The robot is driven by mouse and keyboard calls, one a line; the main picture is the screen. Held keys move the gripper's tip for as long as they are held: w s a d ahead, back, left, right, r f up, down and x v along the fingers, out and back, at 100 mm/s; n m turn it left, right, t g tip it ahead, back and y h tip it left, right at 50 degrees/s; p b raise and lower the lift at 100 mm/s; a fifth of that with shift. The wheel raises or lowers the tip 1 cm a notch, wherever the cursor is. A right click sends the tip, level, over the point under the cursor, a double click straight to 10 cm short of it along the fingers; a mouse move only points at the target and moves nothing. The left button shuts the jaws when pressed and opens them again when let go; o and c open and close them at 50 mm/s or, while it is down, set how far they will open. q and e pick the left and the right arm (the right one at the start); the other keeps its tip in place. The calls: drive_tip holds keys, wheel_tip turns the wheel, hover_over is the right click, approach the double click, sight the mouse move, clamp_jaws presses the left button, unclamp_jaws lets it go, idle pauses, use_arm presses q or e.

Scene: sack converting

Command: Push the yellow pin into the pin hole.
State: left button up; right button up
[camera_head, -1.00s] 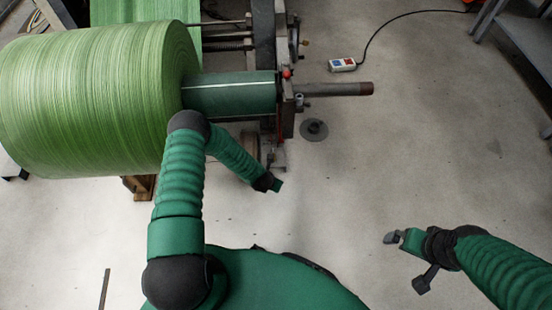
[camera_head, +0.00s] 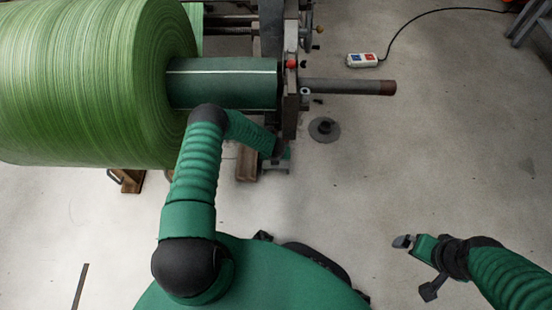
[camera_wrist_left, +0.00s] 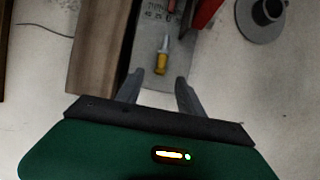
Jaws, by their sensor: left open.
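The yellow pin (camera_wrist_left: 161,63) shows in the left wrist view, with a yellow end towards me and a paler shaft pointing away. It lies over a grey plate (camera_wrist_left: 152,38) with small dark markings. My left gripper (camera_wrist_left: 159,77) is open, its two grey fingers on either side of the line to the pin, with the pin just beyond the fingertips and not gripped. In the head view my left gripper (camera_head: 283,154) is by the foot of the machine frame, partly hidden. I cannot make out the pin hole. My right gripper (camera_head: 415,262) hangs away over bare floor; its jaws are unclear.
A big green roll (camera_head: 90,80) sits on a dark green shaft (camera_head: 222,83) at the left. The machine frame (camera_head: 291,85) rises beside my left gripper. A wooden block (camera_wrist_left: 102,45) borders the plate.

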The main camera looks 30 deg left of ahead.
use_arm(q)
drive_tip(key=b+x, duration=0.4)
drive_tip(key=x, duration=0.1)
drive_tip(key=shift+w+a+f, duration=0.1)
drive_tip(key=shift+w+a, duration=0.1)
drive_tip(key=shift+w, duration=0.2)
drive_tip(key=shift+r, duration=0.2)
clamp_jaws()
